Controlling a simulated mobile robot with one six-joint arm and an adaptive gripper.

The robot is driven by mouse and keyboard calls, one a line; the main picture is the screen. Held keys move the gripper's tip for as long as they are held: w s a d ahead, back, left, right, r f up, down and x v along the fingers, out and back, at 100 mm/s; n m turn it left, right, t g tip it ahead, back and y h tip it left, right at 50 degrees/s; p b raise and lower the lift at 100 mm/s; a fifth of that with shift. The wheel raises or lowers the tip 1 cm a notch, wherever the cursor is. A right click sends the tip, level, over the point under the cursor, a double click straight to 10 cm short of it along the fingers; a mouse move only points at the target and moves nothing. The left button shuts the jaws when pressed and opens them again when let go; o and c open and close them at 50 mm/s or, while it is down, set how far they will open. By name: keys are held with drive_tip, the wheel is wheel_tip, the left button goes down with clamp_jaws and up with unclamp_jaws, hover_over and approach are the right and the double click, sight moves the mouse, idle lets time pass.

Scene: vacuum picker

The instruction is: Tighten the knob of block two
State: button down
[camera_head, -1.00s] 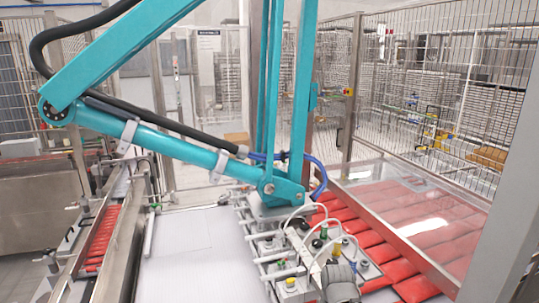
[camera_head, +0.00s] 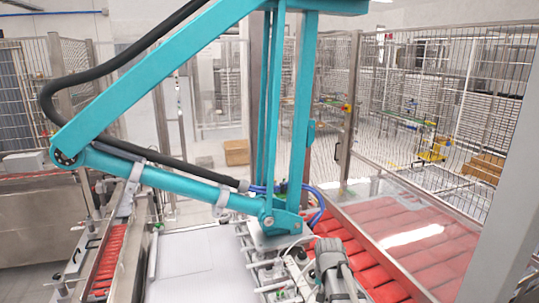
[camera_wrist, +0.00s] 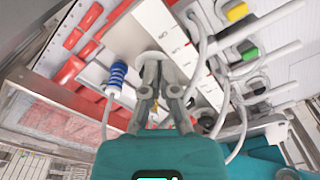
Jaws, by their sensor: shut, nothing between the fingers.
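My grey gripper (camera_wrist: 160,88) is shut and empty in the wrist view, its fingertips at a white block (camera_wrist: 150,32) with red marks. A pale round part, perhaps a knob, shows just past the fingertips; I cannot tell whether they touch it. Beside it stand a blue ribbed fitting (camera_wrist: 118,76), a yellow cap (camera_wrist: 237,12) and a green cap (camera_wrist: 248,50). In the head view my grey wrist (camera_head: 332,265) hides much of the picker head (camera_head: 285,262). I cannot tell which block is block two.
The teal picker arm (camera_head: 170,183) stands over the white conveyor (camera_head: 190,260). Red packs (camera_head: 375,280) lie at the right beside a clear guard panel (camera_head: 415,235). White hoses (camera_wrist: 222,90) loop around my gripper. Wire fencing (camera_head: 440,100) closes the back.

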sight(314, 275)
drive_tip(key=w+m, duration=0.5)
drive_tip(key=w, duration=0.8)
drive_tip(key=shift+w+a, duration=0.4)
drive_tip(key=shift+f, duration=0.15)
wheel_tip(314, 275, down, 7)
drive_tip(key=b, duration=0.7)
drive_tip(key=shift+r, duration=0.2)
drive_tip(key=shift+w+d, duration=0.1)
drive_tip(key=shift+w, duration=0.15)
drive_tip(key=shift+w+a, duration=0.55)
drive_tip(key=shift+a, duration=0.15)
idle(0.7)
drive_tip(key=shift+w+a, duration=0.25)
drive_tip(key=shift+w, duration=0.1)
idle(0.7)
drive_tip(key=shift+s+a, duration=0.15)
drive_tip(key=shift+a, duration=0.2)
